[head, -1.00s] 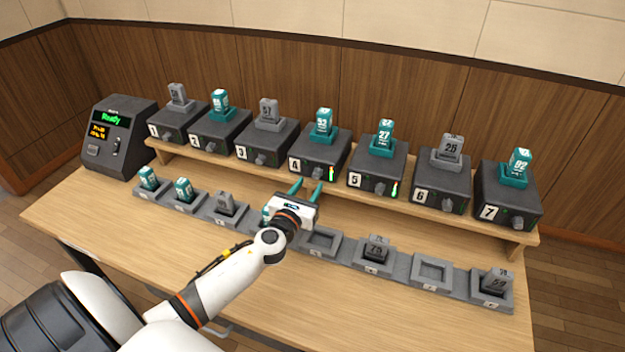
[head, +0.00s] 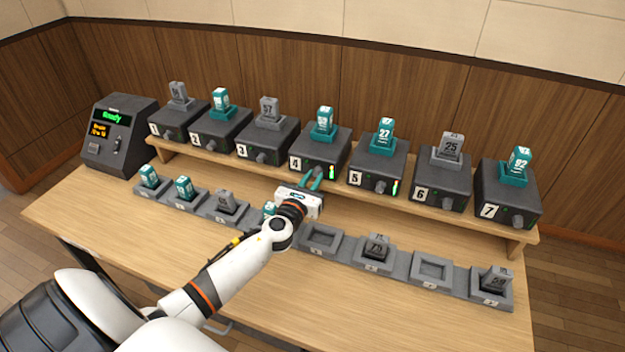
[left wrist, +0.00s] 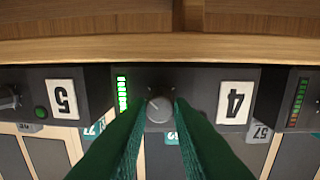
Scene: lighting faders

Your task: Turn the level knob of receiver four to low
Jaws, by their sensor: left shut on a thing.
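Receiver four (head: 318,153) is a dark box on the raised wooden shelf, with a white "4" label and a teal pack on top. Its grey level knob (left wrist: 159,108) sits on the front face, between a lit green level bar (left wrist: 122,93) and the "4" label (left wrist: 236,102) in the left wrist view, which is upside down. My left gripper (head: 314,181) has its teal fingers on either side of this knob, shut on it. The fingers also fill the lower left wrist view (left wrist: 163,110). The knob is partly hidden in the head view. My right gripper is not in view.
Receivers five (head: 378,160) and three (head: 267,138) stand close on either side. A row of grey charging trays (head: 322,240), some holding packs, lies on the table in front of the shelf. A dark console (head: 119,131) with a lit screen stands at the far left.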

